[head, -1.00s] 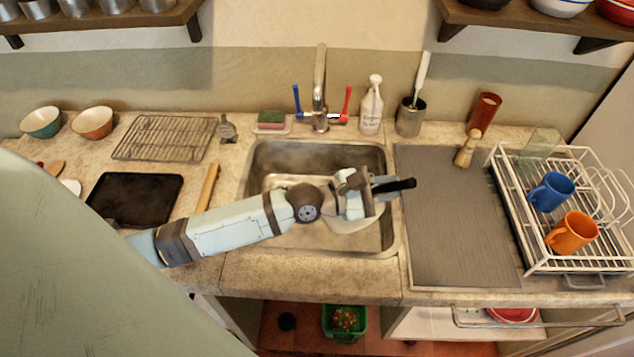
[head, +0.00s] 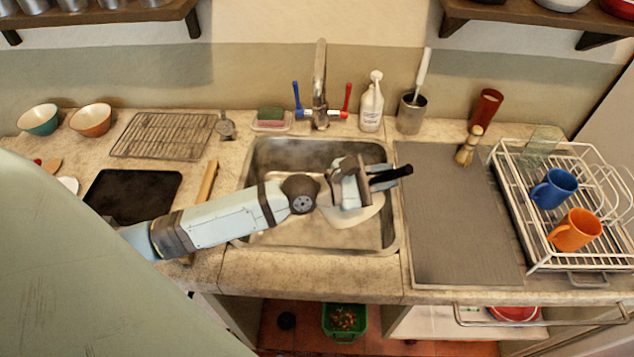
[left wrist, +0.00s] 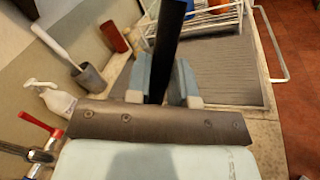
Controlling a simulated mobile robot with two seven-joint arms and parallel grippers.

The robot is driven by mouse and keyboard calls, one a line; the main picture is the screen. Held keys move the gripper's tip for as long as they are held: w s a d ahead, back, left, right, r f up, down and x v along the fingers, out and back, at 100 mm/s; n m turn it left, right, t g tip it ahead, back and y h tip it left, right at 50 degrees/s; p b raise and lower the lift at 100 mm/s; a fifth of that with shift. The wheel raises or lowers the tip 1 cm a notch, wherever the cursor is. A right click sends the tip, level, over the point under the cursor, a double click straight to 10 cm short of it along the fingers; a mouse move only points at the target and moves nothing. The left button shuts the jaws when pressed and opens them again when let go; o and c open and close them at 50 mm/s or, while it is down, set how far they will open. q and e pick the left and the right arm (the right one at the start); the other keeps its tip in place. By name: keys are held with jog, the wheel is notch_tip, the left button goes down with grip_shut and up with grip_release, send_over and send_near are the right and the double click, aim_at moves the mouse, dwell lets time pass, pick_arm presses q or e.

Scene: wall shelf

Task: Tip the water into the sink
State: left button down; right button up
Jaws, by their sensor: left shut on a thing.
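My left gripper (head: 364,182) is over the right part of the sink (head: 255,170), shut on a black handle (head: 392,174). The handle points to the right, slightly up in the picture. A pale, rounded vessel (head: 358,217) shows just below the gripper, inside the sink outline; it looks tilted and is partly covered by my gripper. In the left wrist view the handle (left wrist: 170,40) stands between the two blue-grey fingers (left wrist: 164,82). I cannot see any water, nor into the vessel. My right gripper is in neither view.
The tap (head: 320,85) stands behind the sink, with a soap bottle (head: 371,105) and a brush holder (head: 411,113) to its right. A grey mat (head: 455,220) and a white dish rack (head: 530,255) with two mugs lie right. A black tray (head: 130,195) lies left.

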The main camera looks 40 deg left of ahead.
pick_arm(q)
jog(key=shift+w+a+r+n+t+h+b, duration=0.25)
jog(key=shift+a+r+n+b, duration=0.3)
jog(key=shift+a+r+b, duration=0.3)
jog(key=shift+w+a+r+n+t+h+b, duration=0.2)
jog(key=shift+a+r+n+b, duration=0.4)
jog(key=shift+a+b, duration=0.4)
dwell(0.9)
jog(key=shift+w+a+r+n+t+b, duration=0.1)
jog(key=shift+a+r+n+t+b, duration=0.15)
jog(key=shift+a+b, duration=0.25)
jog(key=shift+w+a+r+n+t+b, duration=0.1)
jog(key=shift+a+r+n+b, duration=0.25)
jog(key=shift+a, duration=0.15)
jog(key=shift+a+r+b, duration=0.1)
jog(key=shift+a+b, duration=0.2)
jog(key=shift+a+r+n, duration=0.1)
jog(key=shift+a+n, duration=0.05)
jog(key=shift+n, duration=0.1)
jog(key=shift+w+a+r+t+b, duration=0.1)
jog(key=shift+a+t+b, duration=0.2)
jog(key=shift+b, duration=0.15)
